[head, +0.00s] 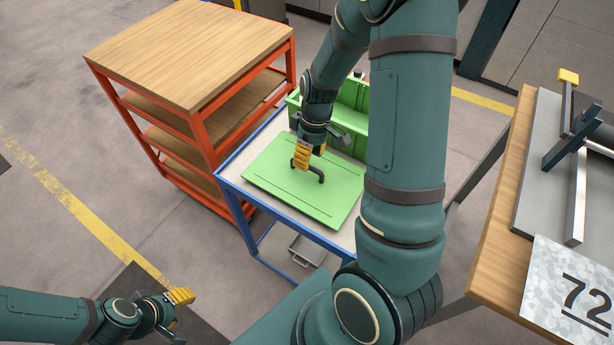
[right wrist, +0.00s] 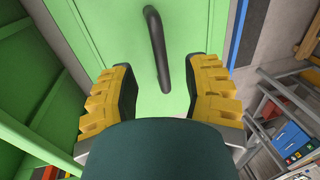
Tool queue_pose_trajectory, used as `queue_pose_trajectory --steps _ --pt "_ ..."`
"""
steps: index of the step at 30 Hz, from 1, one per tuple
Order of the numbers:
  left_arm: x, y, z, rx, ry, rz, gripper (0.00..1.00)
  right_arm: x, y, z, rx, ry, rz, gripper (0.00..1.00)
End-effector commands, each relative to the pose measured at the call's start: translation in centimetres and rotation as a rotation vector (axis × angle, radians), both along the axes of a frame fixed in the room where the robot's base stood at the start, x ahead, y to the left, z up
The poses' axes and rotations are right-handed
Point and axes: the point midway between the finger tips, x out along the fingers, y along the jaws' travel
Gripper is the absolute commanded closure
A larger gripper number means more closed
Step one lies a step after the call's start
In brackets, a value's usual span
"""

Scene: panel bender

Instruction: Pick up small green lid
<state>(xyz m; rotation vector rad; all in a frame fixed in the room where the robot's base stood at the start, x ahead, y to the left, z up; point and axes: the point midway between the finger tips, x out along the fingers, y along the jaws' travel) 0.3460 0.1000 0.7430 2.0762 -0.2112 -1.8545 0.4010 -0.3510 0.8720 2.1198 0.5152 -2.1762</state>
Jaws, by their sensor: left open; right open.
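The green lid (head: 270,183) lies flat on the blue-framed table, with a dark bar handle (head: 314,174) on its top. In the right wrist view the lid (right wrist: 105,30) fills the upper middle, and its handle (right wrist: 157,48) stands between the fingers. My right gripper (head: 303,158) is over the lid at the handle. Its yellow fingers are spread in the right wrist view (right wrist: 160,95), one on each side of the handle, with gaps to it. My left gripper (head: 182,305) is open and empty at the lower left, above the floor, far from the lid.
A green box (head: 352,95) stands behind the lid, partly hidden by my right arm. An orange shelf rack with a wooden top (head: 190,50) is at the left of the blue-framed table (head: 232,170). A wooden workbench (head: 505,240) with metal parts is at the right.

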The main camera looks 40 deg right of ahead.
Motion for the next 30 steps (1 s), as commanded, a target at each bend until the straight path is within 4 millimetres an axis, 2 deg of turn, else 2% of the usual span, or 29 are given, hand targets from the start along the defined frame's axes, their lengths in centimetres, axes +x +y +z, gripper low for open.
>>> queue_pose_trajectory --steps 1,6,15,16,20,21,30 --pt "0.1 0.0 -0.5 0.000 -0.002 0.001 0.53 0.0 0.4 -1.1 0.001 0.005 0.003 0.52" --pt "0.2 0.0 -1.1 0.001 -0.005 0.001 0.53 0.0 0.8 -3.1 0.000 0.003 0.000 0.52" --pt "0.2 0.0 -1.1 0.001 -0.006 0.001 0.53 0.0 0.9 -3.5 0.000 0.001 0.001 0.52" --pt "0.2 0.0 -1.1 0.001 -0.006 0.001 0.53 0.0 0.9 -3.5 0.000 0.001 0.001 0.49" --pt "0.2 0.0 -1.1 0.001 -0.006 0.001 0.53 0.0 0.9 -3.5 0.000 0.001 0.001 0.95" --pt "0.2 0.0 -1.1 0.001 -0.006 0.001 0.53 0.0 0.9 -3.5 0.000 0.001 0.001 1.00" --pt "0.2 0.0 -1.1 0.001 -0.006 0.001 0.53 0.0 0.9 -3.5 0.000 0.001 0.001 1.00"
